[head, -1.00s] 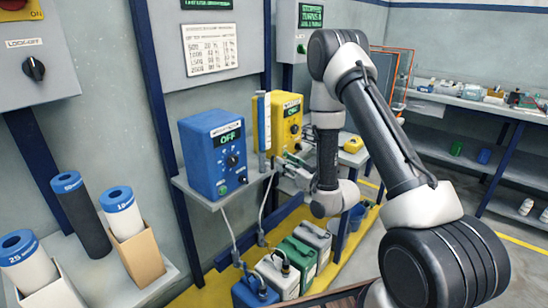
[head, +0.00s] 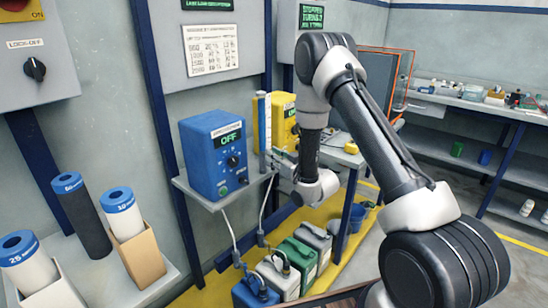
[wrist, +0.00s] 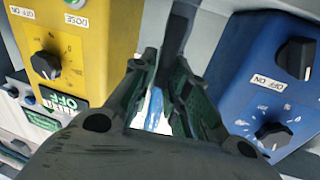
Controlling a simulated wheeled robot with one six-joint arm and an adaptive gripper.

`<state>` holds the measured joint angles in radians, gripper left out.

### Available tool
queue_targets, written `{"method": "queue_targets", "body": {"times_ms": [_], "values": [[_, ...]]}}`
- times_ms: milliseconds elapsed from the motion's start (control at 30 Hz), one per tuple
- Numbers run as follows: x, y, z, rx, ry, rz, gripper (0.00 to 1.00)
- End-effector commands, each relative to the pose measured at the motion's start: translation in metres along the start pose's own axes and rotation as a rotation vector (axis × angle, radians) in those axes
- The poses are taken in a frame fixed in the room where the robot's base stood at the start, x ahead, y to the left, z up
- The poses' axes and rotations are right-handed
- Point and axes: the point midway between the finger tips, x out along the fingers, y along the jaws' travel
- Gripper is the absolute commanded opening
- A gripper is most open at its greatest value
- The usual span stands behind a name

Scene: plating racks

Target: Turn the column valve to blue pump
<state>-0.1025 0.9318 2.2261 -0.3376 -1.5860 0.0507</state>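The blue pump (head: 205,160) stands on the wall shelf, its display reading OFF. The yellow pump (head: 284,112) stands behind it, partly covered by my arm. The upright graduated column (head: 262,122) stands between the pumps. I cannot make out its valve; my gripper (head: 284,160) is at the column's lower part and hides that area. In the wrist view the yellow pump (wrist: 85,40) is left and the blue pump (wrist: 265,80) right. My gripper (wrist: 166,70) is between them, fingers apart with a narrow gap. I cannot tell whether they touch the valve.
Jerrycans (head: 283,273) stand on the yellow floor strip below the shelf, with hoses rising to it. Capped cylinders (head: 125,215) stand at the lower left. A lock-off box (head: 38,70) is on the left wall. Open floor lies to the right.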

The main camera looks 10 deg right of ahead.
Motion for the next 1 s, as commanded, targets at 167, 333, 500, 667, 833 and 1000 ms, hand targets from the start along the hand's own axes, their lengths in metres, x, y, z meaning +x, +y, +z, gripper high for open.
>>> {"method": "queue_targets", "body": {"times_ms": [167, 333, 500, 667, 833, 1000], "values": [[0.0, 0.0, 0.0, 0.0, 0.0, 0.0, 0.0], [0.0, 0.001, 0.0, 0.01, -0.001, 0.0, 0.0], [0.0, 0.003, -0.001, 0.057, -0.01, 0.001, 0.0], [0.001, 0.008, 0.0, 0.15, -0.027, 0.003, 0.0], [0.002, 0.015, 0.001, 0.291, -0.055, 0.004, 0.0], [0.004, 0.023, 0.004, 0.451, -0.085, 0.006, 0.0]]}}
